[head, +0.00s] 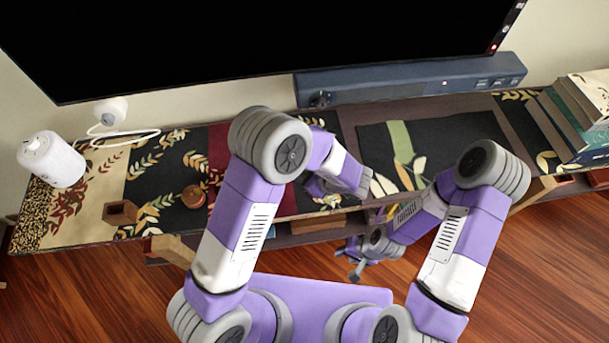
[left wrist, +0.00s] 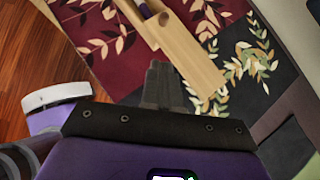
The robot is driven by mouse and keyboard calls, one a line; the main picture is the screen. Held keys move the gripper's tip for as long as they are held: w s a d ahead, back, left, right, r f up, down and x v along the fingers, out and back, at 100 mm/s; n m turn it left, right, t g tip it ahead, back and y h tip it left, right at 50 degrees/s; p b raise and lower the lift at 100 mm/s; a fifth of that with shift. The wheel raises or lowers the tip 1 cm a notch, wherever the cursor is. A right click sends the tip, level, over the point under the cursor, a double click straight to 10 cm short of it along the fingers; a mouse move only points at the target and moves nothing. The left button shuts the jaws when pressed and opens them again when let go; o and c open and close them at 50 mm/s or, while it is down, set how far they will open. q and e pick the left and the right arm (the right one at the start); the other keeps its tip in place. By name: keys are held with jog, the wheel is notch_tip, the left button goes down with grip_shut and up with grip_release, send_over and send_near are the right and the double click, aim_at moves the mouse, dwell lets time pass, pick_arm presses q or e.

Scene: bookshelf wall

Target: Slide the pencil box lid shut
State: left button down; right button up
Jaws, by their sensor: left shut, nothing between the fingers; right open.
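The light wooden pencil box (left wrist: 146,22) lies on the patterned runner in the left wrist view, cut off by the top edge. Its open part shows dark and purple contents. A flat wooden lid (left wrist: 195,62) extends from it toward the lower right. My left gripper (left wrist: 158,68) is shut and empty, its tips beside the lid's left edge; I cannot tell if they touch. In the head view my left arm hides the box. My right gripper (head: 355,268) is open and empty, low in front of the shelf edge.
A white cylinder (head: 52,160), a small wooden box (head: 120,212) and a round wooden piece (head: 193,197) stand on the left of the shelf. A soundbar (head: 410,80) sits under the screen (head: 250,40). Books (head: 575,120) lie at right. The dark mat (head: 455,135) looks mostly clear.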

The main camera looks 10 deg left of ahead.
pick_arm(q)
jog(key=b+x, duration=0.1)
jog(key=x, duration=0.5)
jog(key=shift+f, duration=0.1)
jog(key=shift+w+a+r, duration=0.15)
jog(key=shift+w+a, duration=0.3)
jog(key=shift+a, duration=0.4)
jog(key=shift+w+a+r, duration=0.1)
jog(key=shift+w+a, duration=0.35)
jog(key=shift+a, duration=0.4)
pick_arm(e)
jog(key=shift+f, duration=0.95)
pick_arm(q)
jog(key=shift+b, duration=0.3)
pick_arm(e)
jog(key=shift+w, duration=0.1)
